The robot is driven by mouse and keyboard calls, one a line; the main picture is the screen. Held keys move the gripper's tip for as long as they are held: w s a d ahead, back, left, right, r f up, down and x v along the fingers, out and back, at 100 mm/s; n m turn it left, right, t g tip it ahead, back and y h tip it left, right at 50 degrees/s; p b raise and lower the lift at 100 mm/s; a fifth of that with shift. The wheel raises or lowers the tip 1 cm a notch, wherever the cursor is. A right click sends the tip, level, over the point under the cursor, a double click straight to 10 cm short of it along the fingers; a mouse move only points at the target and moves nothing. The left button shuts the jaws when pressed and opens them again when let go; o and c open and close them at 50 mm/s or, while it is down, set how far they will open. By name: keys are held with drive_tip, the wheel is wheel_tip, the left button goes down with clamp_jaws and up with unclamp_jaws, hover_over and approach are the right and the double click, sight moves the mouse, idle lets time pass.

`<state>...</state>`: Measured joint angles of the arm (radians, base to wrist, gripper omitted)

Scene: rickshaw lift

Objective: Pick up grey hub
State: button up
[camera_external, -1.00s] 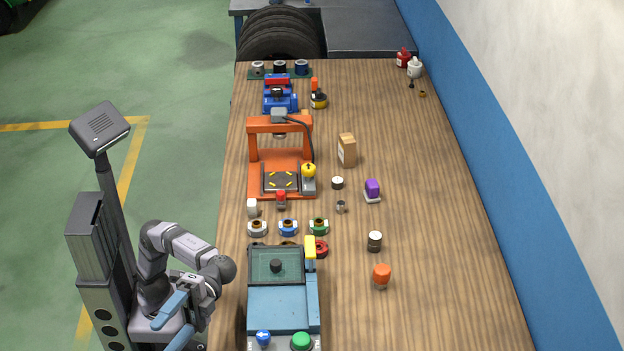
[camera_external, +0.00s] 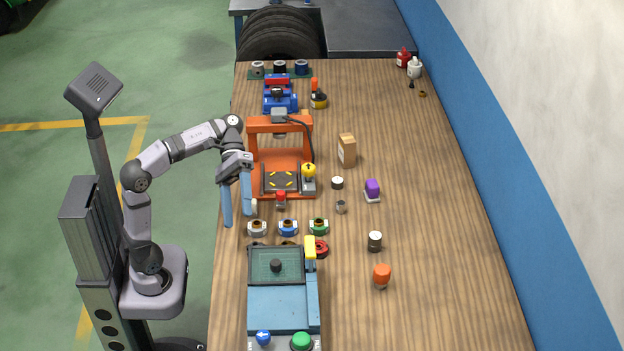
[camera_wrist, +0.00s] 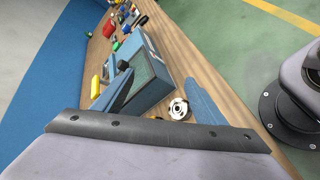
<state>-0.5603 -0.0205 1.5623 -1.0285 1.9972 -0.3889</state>
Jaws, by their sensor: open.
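The grey hub (camera_external: 257,228) stands upright on the table near its left edge, at the left end of a row of three hubs. It is pale grey with a brown centre. My gripper (camera_external: 238,219) is open and empty, its two blue fingers pointing down at the table's left edge, just left of and above the grey hub in the picture. In the wrist view a pale hub with a dark centre (camera_wrist: 180,108), apparently the grey one, shows beside the right finger. Nothing is between the fingers.
A blue hub (camera_external: 288,228) and a green hub (camera_external: 319,227) stand to the right. The orange press (camera_external: 253,165) is behind them, with a small white part (camera_external: 252,207) close to the fingers. The blue machine (camera_external: 283,305) is in front.

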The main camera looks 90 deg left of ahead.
sight(257, 223)
drive_tip(key=a+f+n, duration=0.2)
drive_tip(key=a+n, duration=0.2)
drive_tip(key=a, duration=0.1)
drive_tip(key=w+a+f+n+t+p, duration=0.1)
drive_tip(key=a+f+n, duration=0.1)
drive_tip(key=a+n, duration=0.2)
drive_tip(key=w+a+f+n+t, duration=0.1)
drive_tip(key=a+f+n, duration=0.2)
drive_tip(key=a+n, duration=0.2)
drive_tip(key=shift+w+a+f+h, duration=0.1)
drive_tip(key=shift+w+a+h, duration=0.15)
drive_tip(key=shift+a+h, duration=0.2)
drive_tip(key=shift+b+x, duration=0.9)
drive_tip(key=shift+b, duration=0.15)
drive_tip(key=shift+w+d+f+t, duration=0.1)
drive_tip(key=shift+d+t, duration=0.1)
drive_tip(key=shift+t, duration=0.1)
drive_tip(key=b+x, duration=0.1)
drive_tip(key=x, duration=0.1)
drive_tip(key=b+x, duration=0.1)
drive_tip(key=x, duration=0.1)
drive_tip(key=shift+f, duration=0.35)
drive_tip(key=shift+d+f+b, duration=0.1)
drive_tip(key=shift+d+b, duration=0.25)
drive_tip(key=shift+d, duration=0.1)
